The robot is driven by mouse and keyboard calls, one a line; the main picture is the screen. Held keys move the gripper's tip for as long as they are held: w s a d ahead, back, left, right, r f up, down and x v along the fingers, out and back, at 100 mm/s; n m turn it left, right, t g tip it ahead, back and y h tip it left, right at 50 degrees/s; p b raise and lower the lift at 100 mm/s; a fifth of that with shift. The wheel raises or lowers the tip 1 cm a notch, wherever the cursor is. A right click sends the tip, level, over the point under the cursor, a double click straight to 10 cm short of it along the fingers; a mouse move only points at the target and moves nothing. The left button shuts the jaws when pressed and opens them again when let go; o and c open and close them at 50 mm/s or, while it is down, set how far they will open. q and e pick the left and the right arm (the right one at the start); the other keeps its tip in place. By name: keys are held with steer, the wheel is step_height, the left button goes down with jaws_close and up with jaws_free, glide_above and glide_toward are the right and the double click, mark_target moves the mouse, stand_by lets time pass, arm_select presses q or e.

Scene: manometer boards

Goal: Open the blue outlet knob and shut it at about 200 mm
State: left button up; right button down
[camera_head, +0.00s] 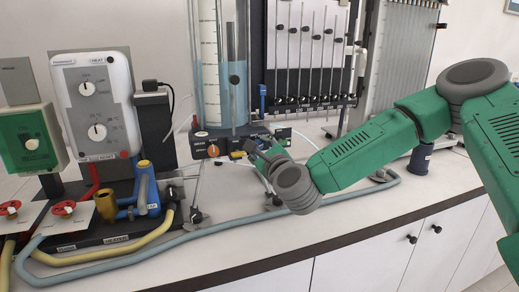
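The clear cylinder (222,40) with a white scale strip holds blue water; its level stands partway up, but the scale figures are too small to read. Its base block (200,143) carries an orange knob (213,150). I cannot clearly make out the blue outlet knob; the area right of the orange knob is partly covered by my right gripper. My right gripper (258,151) reaches in from the right, with its dark fingers at the right part of the base block. Whether its fingers are open, shut or touching a knob cannot be told. My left gripper is out of view.
A white heater control box (98,105) and a green box (28,140) stand at the left, above red valves (63,208). A board of thin tubes (310,45) stands behind. A grey-blue hose (240,220) runs along the white bench. The front right bench top is clear.

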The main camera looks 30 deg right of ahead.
steer(key=n+p, duration=0.1)
steer(key=n, duration=0.5)
steer(key=n+p, duration=0.1)
steer(key=n, duration=0.5)
steer(key=shift+f+n, duration=0.2)
steer(key=shift+n, duration=0.2)
steer(key=shift+s+n, duration=0.1)
steer(key=shift+n, duration=0.4)
steer(key=shift+a+f, duration=0.1)
steer(key=shift+f, duration=0.1)
steer(key=c, duration=1.6)
jaws_free()
steer(key=shift+r, duration=0.15)
steer(key=shift+r, duration=0.1)
